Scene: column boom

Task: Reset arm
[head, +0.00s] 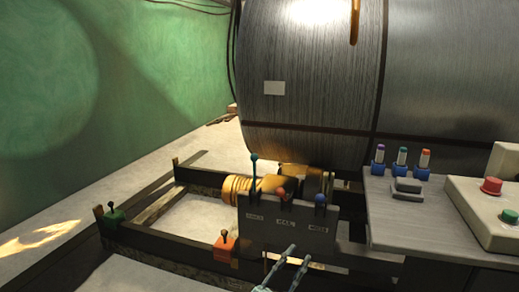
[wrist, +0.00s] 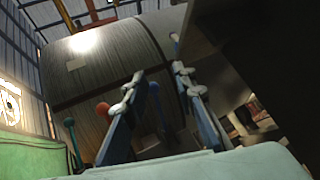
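My gripper (head: 299,254) is at the bottom centre of the head view, in front of a dark lever box (head: 286,228). Its two fingers are apart with nothing between them, as the wrist view (wrist: 160,80) also shows. The box has three levers: a teal-knobbed one (head: 254,158) standing tall at left, an orange-red one (head: 281,193) in the middle and a blue one (head: 320,198) at right. In the wrist view the teal knob (wrist: 70,122) and red knob (wrist: 102,107) show left of the fingers. I cannot tell whether the fingers touch anything.
A large metal tank (head: 310,75) fills the back. At right, a grey table (head: 420,225) holds several coloured markers and a control box with a red button (head: 491,186) and a green one. Low dark beams carry a green lever base (head: 113,222) and an orange one (head: 226,247).

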